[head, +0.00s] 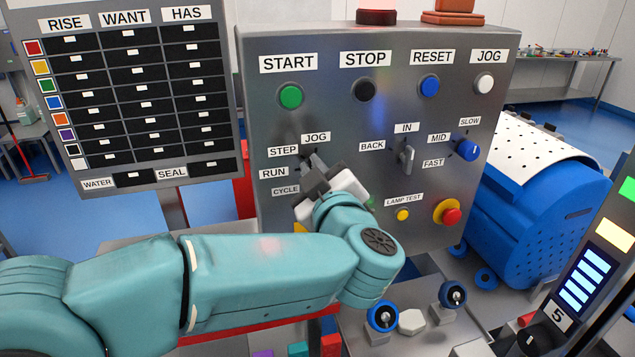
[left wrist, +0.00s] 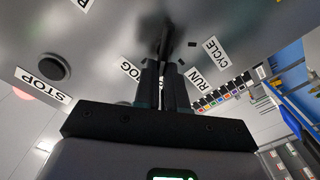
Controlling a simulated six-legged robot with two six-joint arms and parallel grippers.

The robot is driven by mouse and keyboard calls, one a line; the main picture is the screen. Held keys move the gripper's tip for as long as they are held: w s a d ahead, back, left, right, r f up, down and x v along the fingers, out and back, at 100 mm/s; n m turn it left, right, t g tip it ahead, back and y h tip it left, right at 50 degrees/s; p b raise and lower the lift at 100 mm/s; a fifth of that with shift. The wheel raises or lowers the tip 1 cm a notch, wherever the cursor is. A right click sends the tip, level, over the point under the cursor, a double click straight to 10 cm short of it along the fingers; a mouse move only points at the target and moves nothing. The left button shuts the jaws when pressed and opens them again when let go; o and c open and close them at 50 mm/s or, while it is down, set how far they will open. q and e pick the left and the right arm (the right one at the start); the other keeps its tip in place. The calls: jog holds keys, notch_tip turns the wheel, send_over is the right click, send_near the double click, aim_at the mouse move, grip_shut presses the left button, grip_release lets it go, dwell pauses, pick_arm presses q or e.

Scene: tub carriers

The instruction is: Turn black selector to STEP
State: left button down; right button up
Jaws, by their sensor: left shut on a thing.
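The grey control panel (head: 330,120) faces me. The black selector (left wrist: 165,38) is on it, among the labels STEP (head: 283,152), JOG (head: 316,138), RUN (head: 273,173) and CYCLE (head: 286,191). My left gripper (head: 314,172) is at the panel, shut on the selector, and hides most of it in the head view. In the left wrist view, my left gripper's fingers (left wrist: 164,85) close together at the dark selector. The JOG and RUN labels show on either side of the fingers, and STEP is hidden there. I cannot tell which label the selector points at. My right gripper is not in view.
START, STOP, RESET and JOG buttons sit above. A grey lever (head: 407,158), a blue knob (head: 467,149) and a red emergency button (head: 449,214) are to the right. A status board (head: 140,95) stands left, a blue drum (head: 540,205) right.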

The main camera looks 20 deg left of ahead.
pick_arm(q)
jog(key=shift+s+a+f+n+b, duration=0.1)
jog(key=shift+n+b, duration=0.55)
jog(key=shift+n, duration=0.25)
jog(key=c, duration=1.2)
grip_release()
jog(key=shift+s, duration=0.1)
jog(key=b+v, duration=0.2)
jog(key=v, duration=1.4)
jog(key=shift+s, duration=0.1)
